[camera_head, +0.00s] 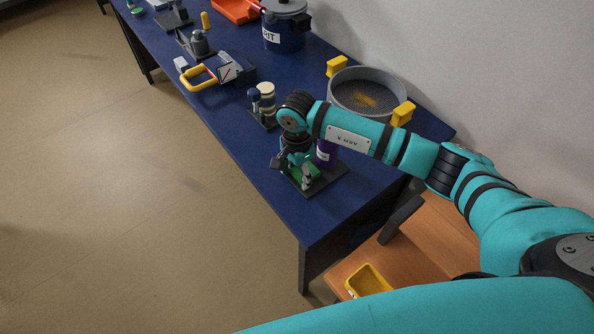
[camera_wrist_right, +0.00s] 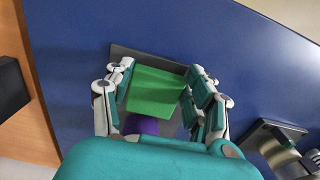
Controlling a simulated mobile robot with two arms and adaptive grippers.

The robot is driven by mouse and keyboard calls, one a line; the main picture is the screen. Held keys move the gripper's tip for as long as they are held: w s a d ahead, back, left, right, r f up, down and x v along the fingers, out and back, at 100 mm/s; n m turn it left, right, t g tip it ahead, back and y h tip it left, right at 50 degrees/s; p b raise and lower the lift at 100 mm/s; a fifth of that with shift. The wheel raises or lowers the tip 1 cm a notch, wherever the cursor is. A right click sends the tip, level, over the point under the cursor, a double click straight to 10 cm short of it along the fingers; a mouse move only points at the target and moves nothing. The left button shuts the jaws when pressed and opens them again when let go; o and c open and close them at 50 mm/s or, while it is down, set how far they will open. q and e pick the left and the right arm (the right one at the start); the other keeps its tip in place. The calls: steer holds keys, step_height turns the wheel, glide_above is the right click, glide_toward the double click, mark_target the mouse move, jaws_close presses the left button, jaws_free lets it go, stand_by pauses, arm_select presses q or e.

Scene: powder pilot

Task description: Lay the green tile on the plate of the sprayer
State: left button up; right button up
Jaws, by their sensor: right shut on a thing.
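The green tile (camera_wrist_right: 155,92) is between the fingers of my right gripper (camera_wrist_right: 160,82), which is shut on it. In the head view the tile (camera_head: 313,170) shows as a small green patch beside my right gripper (camera_head: 305,174). The tile is over the dark grey plate (camera_head: 328,179) of the sprayer, whose far edge (camera_wrist_right: 148,54) shows past the tile in the right wrist view. I cannot tell whether tile and plate touch. The sprayer's purple body (camera_head: 327,153) is partly hidden by my arm; its purple top (camera_wrist_right: 142,125) shows near the tile. My left gripper is out of view.
On the blue table (camera_head: 270,180), a round sieve (camera_head: 368,92) with yellow handles stands by the wall. A small stand with pale discs (camera_head: 267,92) is beyond my wrist. A yellow-handled device (camera_head: 200,77) is farther off. A yellow tray (camera_head: 367,281) sits on the wooden surface (camera_head: 430,240).

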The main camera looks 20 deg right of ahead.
mark_target(297, 175)
steer(key=shift+f, duration=0.15)
steer(key=o, duration=1.3)
steer(key=shift+r, duration=0.2)
steer(key=shift+r+b, duration=1.35)
steer(key=shift+r, duration=4.65)
